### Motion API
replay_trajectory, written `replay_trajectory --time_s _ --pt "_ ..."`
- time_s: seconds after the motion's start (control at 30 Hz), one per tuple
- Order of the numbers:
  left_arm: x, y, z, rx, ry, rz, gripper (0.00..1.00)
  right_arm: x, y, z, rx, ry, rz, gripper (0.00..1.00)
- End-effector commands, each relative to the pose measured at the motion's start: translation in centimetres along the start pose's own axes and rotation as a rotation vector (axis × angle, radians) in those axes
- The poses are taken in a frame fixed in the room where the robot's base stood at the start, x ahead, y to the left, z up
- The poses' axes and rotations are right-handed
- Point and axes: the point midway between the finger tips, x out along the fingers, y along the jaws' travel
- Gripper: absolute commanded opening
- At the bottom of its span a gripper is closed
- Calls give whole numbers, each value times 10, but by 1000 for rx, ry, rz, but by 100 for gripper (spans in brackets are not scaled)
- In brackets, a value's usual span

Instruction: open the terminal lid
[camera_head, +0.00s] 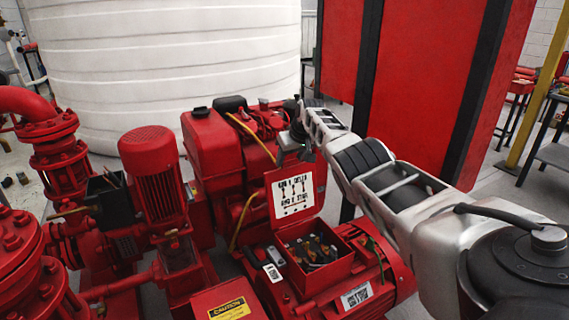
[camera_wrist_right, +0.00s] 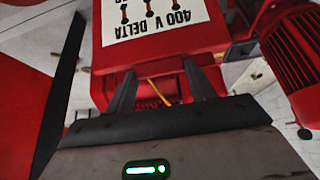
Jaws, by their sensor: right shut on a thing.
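The terminal lid (camera_head: 292,194) stands raised, roughly upright, at the back of the red terminal box (camera_head: 334,272). Its white label with the "400 V DELTA" print faces out of the open box, where terminals and wires show. In the right wrist view the lid (camera_wrist_right: 160,44) is close ahead, with its label upside down. My right gripper (camera_head: 290,150) is at the lid's upper edge. Its two dark fingers (camera_wrist_right: 160,75) reach that edge and are shut on it; the exact contact is hard to see. My left gripper is not in view.
The box sits on a red motor (camera_head: 385,262). A red pump motor (camera_head: 157,175) and pipes stand on the left, and a red engine (camera_head: 212,150) is behind. A red cabinet (camera_head: 425,75) stands behind my right arm. A white tank (camera_head: 165,60) fills the back.

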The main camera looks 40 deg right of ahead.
Motion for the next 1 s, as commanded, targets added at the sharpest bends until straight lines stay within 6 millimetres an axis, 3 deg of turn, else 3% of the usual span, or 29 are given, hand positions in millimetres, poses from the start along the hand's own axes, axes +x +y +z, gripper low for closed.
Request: replay_trajectory --time_s 0.4,0.43,0.5,0.8,1.0 --pt "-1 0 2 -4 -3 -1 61 -5 0 -8 2 24 -2 14" --pt "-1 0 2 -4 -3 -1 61 -5 0 -8 3 24 -2 63" --pt "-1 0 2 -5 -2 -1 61 -4 1 -7 2 22 -1 76" --pt "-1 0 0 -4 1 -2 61 -3 1 -4 2 11 1 76" --pt "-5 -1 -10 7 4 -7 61 -16 3 -4 2 10 1 76"
